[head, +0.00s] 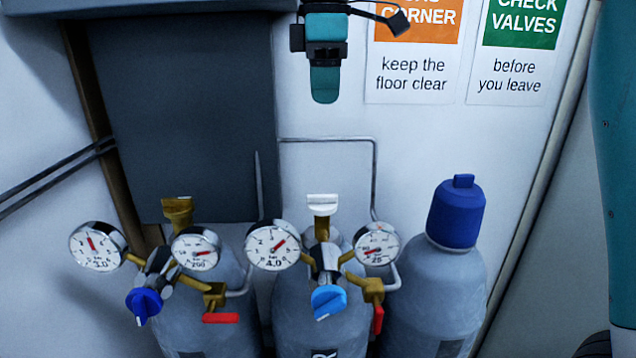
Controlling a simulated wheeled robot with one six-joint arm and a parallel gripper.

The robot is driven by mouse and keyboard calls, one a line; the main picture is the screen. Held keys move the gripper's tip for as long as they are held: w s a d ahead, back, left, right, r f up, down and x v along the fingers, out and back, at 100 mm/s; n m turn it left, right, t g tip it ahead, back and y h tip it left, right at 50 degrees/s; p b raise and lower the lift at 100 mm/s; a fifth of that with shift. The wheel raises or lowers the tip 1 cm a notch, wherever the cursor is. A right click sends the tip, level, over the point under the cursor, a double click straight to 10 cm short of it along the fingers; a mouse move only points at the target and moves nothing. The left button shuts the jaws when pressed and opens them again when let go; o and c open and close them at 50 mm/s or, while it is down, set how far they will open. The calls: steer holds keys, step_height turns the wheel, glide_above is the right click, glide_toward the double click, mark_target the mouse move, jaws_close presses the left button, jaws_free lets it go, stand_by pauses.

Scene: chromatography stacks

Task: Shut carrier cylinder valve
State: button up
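Two grey cylinders with regulators stand against the wall. The left cylinder (200,325) has a brass valve top (177,212), two gauges, a dark blue knob (144,303) and a red lever (221,318). The middle cylinder (308,318) has a pale valve top (322,204), two gauges, a light blue knob (329,300) and a red lever (378,319). Its label is mostly cut off; an "R" shows, so I cannot tell which is the carrier. My gripper (325,97), teal and black, hangs above the middle valve, apart from it. Its finger opening is not clear.
A third cylinder (430,300) with a blue cap (457,212) stands at right. A dark grey panel (190,120) is behind the left cylinder. Thin pipe (374,170) runs along the wall behind the regulators. Wall signs (412,85) hang upper right.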

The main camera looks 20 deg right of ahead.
mark_target(322, 195)
step_height(322, 195, down, 17)
steer(key=b, duration=1.6)
steer(key=shift+a+f+b, duration=0.1)
steer(key=shift+f+b, duration=0.05)
steer(key=shift+b, duration=0.25)
jaws_close()
